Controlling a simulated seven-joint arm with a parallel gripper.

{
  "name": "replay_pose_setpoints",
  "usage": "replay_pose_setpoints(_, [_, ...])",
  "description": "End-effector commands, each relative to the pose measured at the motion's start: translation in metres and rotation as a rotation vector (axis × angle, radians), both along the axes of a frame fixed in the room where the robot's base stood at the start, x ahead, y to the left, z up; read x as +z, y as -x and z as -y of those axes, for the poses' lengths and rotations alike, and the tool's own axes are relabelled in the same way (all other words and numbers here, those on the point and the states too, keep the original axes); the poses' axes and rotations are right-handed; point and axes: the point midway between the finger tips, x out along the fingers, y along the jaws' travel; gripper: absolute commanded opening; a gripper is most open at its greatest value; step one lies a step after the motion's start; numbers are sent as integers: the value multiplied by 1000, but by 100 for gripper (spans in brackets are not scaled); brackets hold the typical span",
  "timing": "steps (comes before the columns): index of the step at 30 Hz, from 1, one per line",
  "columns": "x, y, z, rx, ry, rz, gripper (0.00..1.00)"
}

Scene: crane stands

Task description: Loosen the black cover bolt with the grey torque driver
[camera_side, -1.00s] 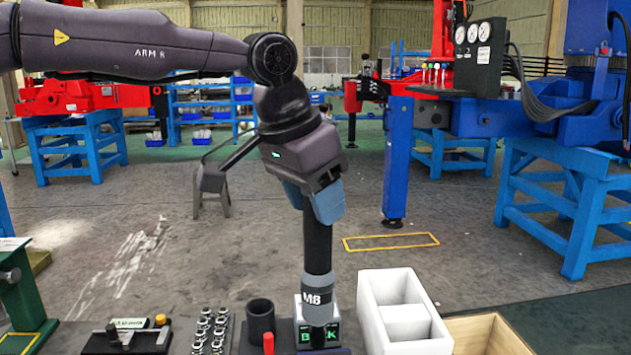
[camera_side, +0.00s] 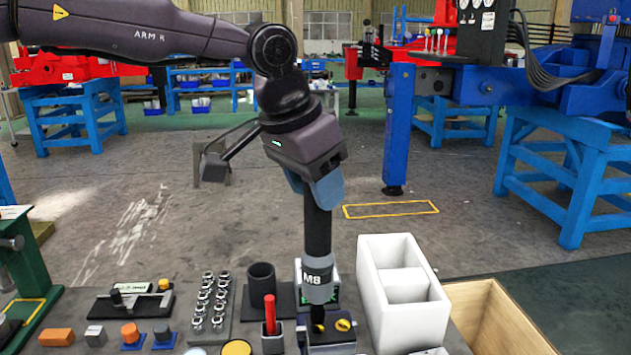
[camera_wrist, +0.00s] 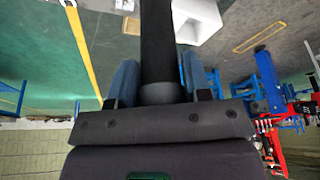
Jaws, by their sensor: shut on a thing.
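The torque driver (camera_side: 318,232) has a long black handle and a grey collar marked M8 (camera_side: 318,285). It stands close to upright in the side view. My gripper (camera_side: 315,190) is shut on the upper handle with its blue fingers. The wrist view shows the black shaft between the blue fingers (camera_wrist: 158,82). The driver's lower end is over a dark fixture (camera_side: 333,346) with yellow round parts (camera_side: 343,325). The tip appears to reach the fixture, but I cannot tell whether it is seated. I cannot make out the black cover bolt.
A white two-compartment box (camera_side: 398,255) stands right of the driver, with a wooden crate (camera_side: 505,318) beyond it. To the left are a black cup (camera_side: 262,285), a red-handled tool (camera_side: 270,312), a socket rack (camera_side: 209,305) and small coloured blocks (camera_side: 57,337).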

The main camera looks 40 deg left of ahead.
Motion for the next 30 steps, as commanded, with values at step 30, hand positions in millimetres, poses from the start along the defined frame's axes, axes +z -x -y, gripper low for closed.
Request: replay_pose_setpoints(30, [-13,-1,0,0,3,7,3])
